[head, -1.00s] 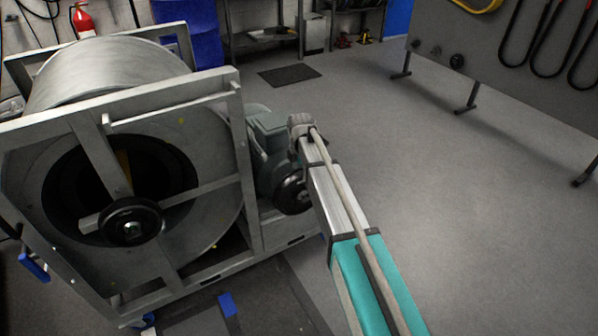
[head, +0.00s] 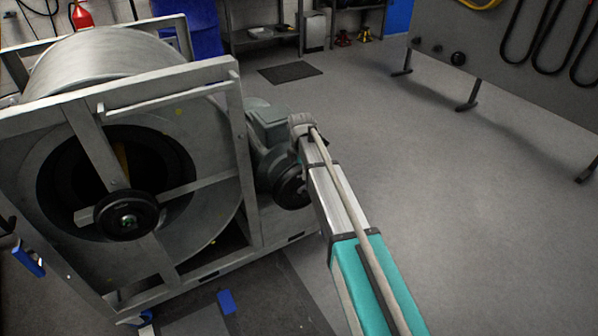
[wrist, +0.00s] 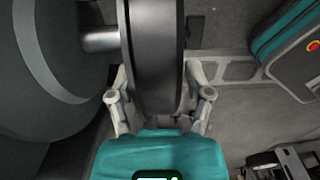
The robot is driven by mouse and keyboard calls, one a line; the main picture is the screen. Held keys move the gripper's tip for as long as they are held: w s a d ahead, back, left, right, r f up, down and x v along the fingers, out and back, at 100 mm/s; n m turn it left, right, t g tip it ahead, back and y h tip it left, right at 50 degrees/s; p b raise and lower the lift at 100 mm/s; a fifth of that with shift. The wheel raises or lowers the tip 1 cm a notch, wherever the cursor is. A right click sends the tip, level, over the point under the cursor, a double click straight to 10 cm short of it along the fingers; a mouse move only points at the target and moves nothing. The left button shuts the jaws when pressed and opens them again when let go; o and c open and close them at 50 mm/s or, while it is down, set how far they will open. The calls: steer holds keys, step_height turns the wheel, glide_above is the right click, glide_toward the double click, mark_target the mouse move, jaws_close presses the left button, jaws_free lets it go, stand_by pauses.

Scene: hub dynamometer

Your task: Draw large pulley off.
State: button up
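The large pulley (wrist: 152,60) is a thick dark disc in the wrist view, standing on edge. In the head view it is the black wheel (head: 291,186) at the near side of the grey-green motor (head: 268,130), partly behind my arm. A bright metal shaft (wrist: 100,40) shows between the pulley and the big dark round body on the left of the wrist view. My gripper (wrist: 155,80) has one finger against each face of the pulley and looks shut on it.
The drum frame (head: 222,150) with its large drum (head: 105,68) and a black hub (head: 126,214) stands left of the motor. A grey panel (head: 510,60) at right carries black belts and several dark round parts. The floor (head: 450,230) between is clear.

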jaws_close()
steer(key=shift+r, duration=0.15)
stand_by(0.5)
steer(key=shift+s+d, duration=0.15)
steer(key=shift+s, duration=0.05)
steer(key=s+d, duration=0.4)
steer(key=s, duration=0.2)
steer(key=shift+s+d, duration=0.3)
steer(key=shift+s, duration=0.05)
stand_by(2.0)
steer(key=shift+s+d, duration=0.1)
steer(key=shift+s, duration=0.05)
stand_by(0.4)
steer(key=shift+s+d, duration=0.55)
steer(key=shift+s, duration=0.25)
steer(key=shift+s+d, duration=0.55)
steer(key=shift+s, duration=0.3)
steer(key=shift+s+d, duration=0.55)
steer(key=shift+s, duration=0.25)
steer(key=shift+r+p, duration=0.2)
steer(key=shift+p, duration=0.2)
